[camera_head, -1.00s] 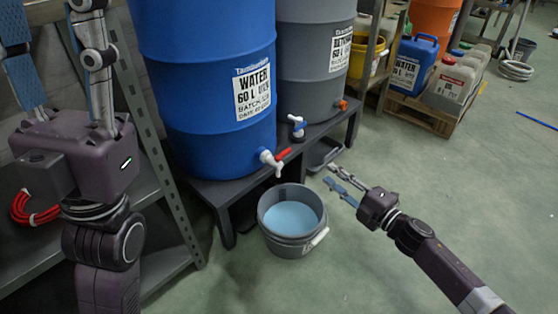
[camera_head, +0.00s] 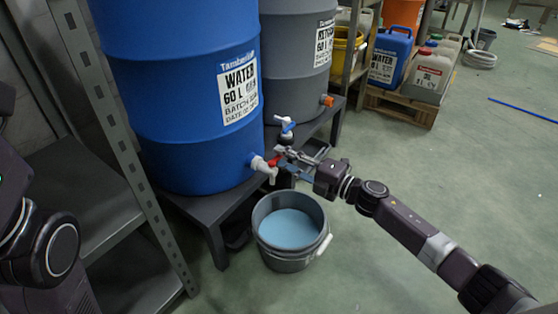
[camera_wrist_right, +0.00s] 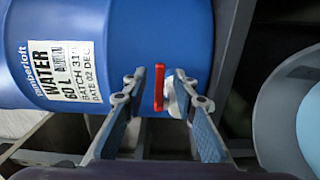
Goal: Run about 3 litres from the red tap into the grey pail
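The red tap's lever (camera_head: 275,160) sits on a white tap body (camera_head: 262,165) low on the blue water drum (camera_head: 185,60). My right gripper (camera_head: 283,156) is at this tap. In the wrist view its fingers (camera_wrist_right: 160,80) are apart, with the red lever (camera_wrist_right: 159,90) between them and gaps on both sides. The grey pail (camera_head: 288,262) stands on the floor below the spout and holds bluish water (camera_head: 290,229). I cannot make out a stream from the spout. The pail's rim also shows in the wrist view (camera_wrist_right: 262,112). My left gripper is out of view; only its arm shows at the left edge.
A grey drum (camera_head: 297,50) with a blue-handled tap (camera_head: 286,124) and an orange fitting (camera_head: 327,100) stands close behind. Both drums rest on a dark stand (camera_head: 205,208). A metal shelf (camera_head: 100,200) is at left. Jerrycans stand on a pallet (camera_head: 400,108).

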